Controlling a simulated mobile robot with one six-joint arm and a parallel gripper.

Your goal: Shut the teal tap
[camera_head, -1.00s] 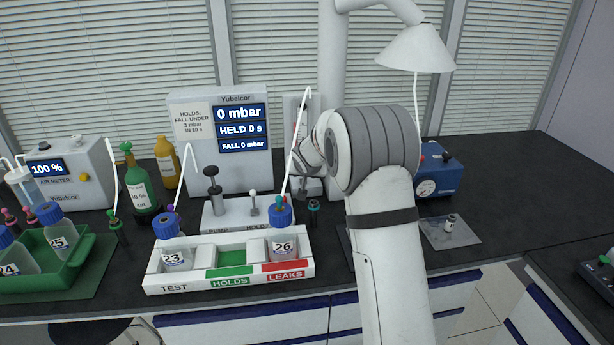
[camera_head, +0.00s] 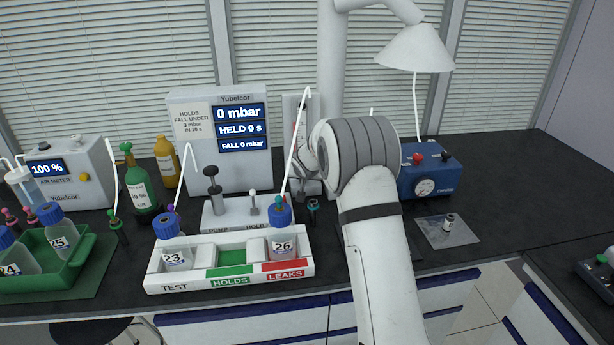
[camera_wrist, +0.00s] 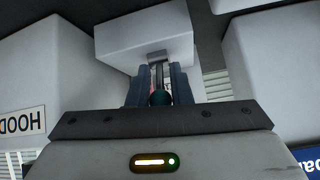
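In the wrist view a small rounded teal part (camera_wrist: 160,97) shows low between the two dark fingers of my gripper (camera_wrist: 159,82). The fingers are apart; whether they touch it cannot be made out. In the head view my gripper is mostly hidden by my arm. Teal shows there on top of bottle 26's blue cap (camera_head: 280,214), where a white tube rises. A dark stand piece with a teal top (camera_head: 313,205) is right of it. I cannot tell which of these the wrist view shows. The tap's handle position is too small to read.
Bottles 23 (camera_head: 173,255) and 26 (camera_head: 283,247) stand in the white test rack (camera_head: 160,283). The pump unit (camera_head: 218,221) and display cabinet (camera_head: 190,165) are behind. A blue gauge box (camera_head: 445,177) and grey pad (camera_head: 436,238) are right of my arm. Bare bench lies farther right.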

